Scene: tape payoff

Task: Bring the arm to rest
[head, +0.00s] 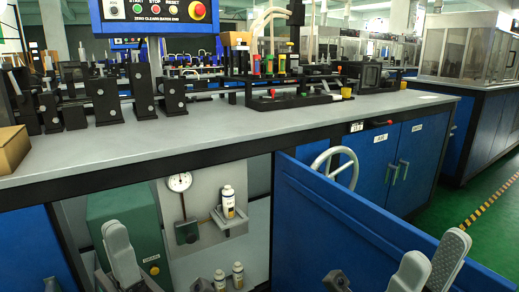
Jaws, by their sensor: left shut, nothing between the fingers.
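My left gripper (118,246) is at the lower left, in front of the open cabinet bay below the bench. Its grey fingers are together and hold nothing. My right gripper (436,254) is at the lower right, in front of the open blue door (370,235). Its two grey fingertips stand apart with nothing seen between them. The lower parts of both grippers are cut off by the bottom edge.
The grey bench top (225,132) carries black fixtures and a cardboard box (12,150). Below are a green box (125,225), a gauge (179,182), a white bottle on a small shelf (228,201) and a handwheel (335,165). Green floor (470,225) is clear at right.

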